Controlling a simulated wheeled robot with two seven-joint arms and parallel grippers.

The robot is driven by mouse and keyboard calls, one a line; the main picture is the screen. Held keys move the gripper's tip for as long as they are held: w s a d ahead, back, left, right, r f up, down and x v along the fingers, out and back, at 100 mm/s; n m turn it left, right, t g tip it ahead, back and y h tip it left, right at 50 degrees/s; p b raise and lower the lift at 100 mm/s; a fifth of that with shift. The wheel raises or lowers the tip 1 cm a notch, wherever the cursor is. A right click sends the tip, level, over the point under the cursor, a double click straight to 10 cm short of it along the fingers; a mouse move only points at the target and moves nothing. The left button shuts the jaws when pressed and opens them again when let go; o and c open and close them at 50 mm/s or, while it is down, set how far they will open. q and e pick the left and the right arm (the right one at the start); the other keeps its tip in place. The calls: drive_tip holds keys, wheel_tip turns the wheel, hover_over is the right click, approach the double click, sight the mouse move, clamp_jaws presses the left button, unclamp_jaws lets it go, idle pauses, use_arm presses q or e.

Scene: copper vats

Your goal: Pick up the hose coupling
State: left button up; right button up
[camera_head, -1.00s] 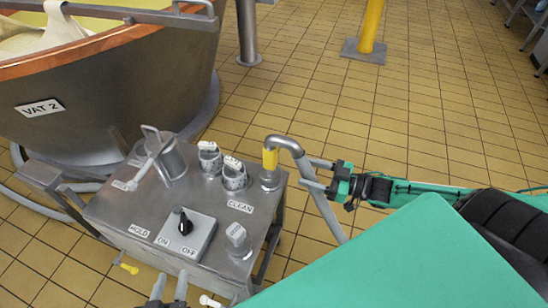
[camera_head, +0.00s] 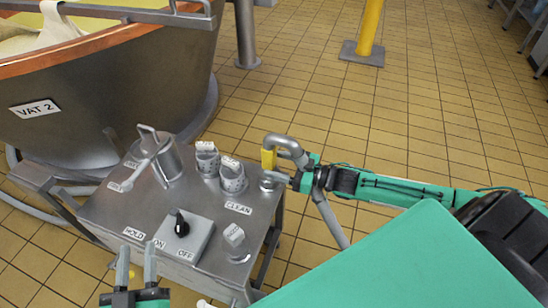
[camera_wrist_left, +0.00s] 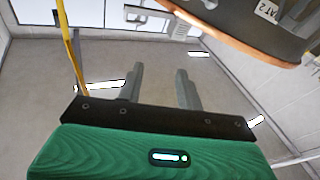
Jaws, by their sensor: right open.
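The hose coupling (camera_head: 268,159), a yellow collar on a bent grey pipe, stands at the table's right rear corner, above a round metal fitting (camera_head: 269,183). Its grey hose (camera_head: 330,217) curves down to the right. My right gripper (camera_head: 290,170) comes in from the right at the bend, its jaws apart. One finger shows below the bend, close to the collar; the pipe partly hides the other, so I cannot tell whether they touch it. My left gripper (camera_head: 136,258) is open and empty at the table's front left; its parted fingers also show in the left wrist view (camera_wrist_left: 158,80).
The steel table (camera_head: 150,215) holds a metal jug (camera_head: 166,160), two labelled cups (camera_head: 207,160) (camera_head: 232,176), a black switch knob (camera_head: 181,223) and a small capped piece (camera_head: 235,237). The copper-rimmed vat (camera_head: 110,90) stands behind left.

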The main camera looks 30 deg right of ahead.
sight(267, 137)
use_arm(q)
drive_tip(key=shift+w+a+r+t+b, duration=0.1)
drive_tip(key=shift+a+r+t, duration=0.1)
drive_tip(key=shift+r+t, duration=0.3)
drive_tip(key=shift+w+a+r+t+b, duration=0.15)
drive_tip(key=shift+r+t, duration=0.15)
drive_tip(key=shift+r, duration=0.45)
drive_tip(key=shift+a+r+t+b, duration=0.1)
drive_tip(key=shift+a+r+t, duration=0.1)
drive_tip(key=shift+r+t, duration=0.3)
use_arm(e)
drive_tip(key=shift+x, duration=1.6)
use_arm(q)
drive_tip(key=shift+r, duration=0.1)
use_arm(e)
drive_tip(key=shift+f, duration=0.1)
drive_tip(key=c, duration=1.2)
drive_tip(key=shift+o, duration=0.2)
